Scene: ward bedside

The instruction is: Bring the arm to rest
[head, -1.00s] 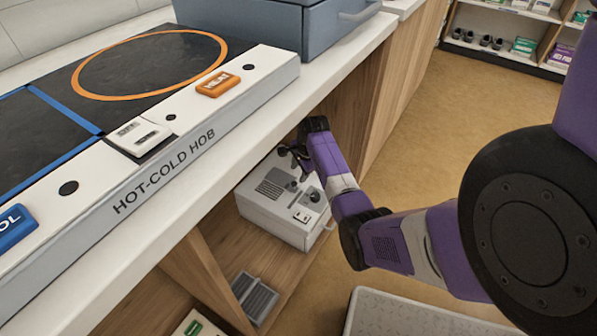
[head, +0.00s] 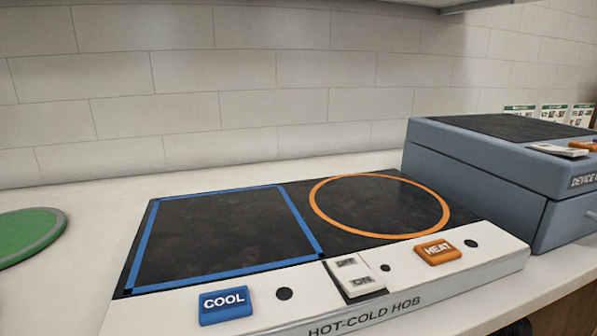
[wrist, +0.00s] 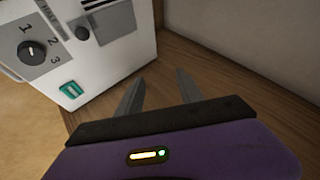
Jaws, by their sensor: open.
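My gripper (wrist: 160,92) shows in the wrist view, with its two grey fingers apart and nothing between them. It is inside a wooden shelf space (wrist: 190,60), close to a white device (wrist: 105,55) with a numbered dial and a green switch. The fingers point towards the shelf's wooden surface beside the device; I cannot tell whether they touch it. In the head view my gripper is out of sight, and only a small dark part shows at the lower right edge below the counter.
The counter holds the hot-cold hob (head: 330,285), with a blue COOL button (head: 225,305), an orange HEAT button (head: 437,251) and a white switch (head: 355,275). A blue-grey box (head: 470,175) stands at the right, a green disc (head: 28,237) at the left. The hob's surface is empty.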

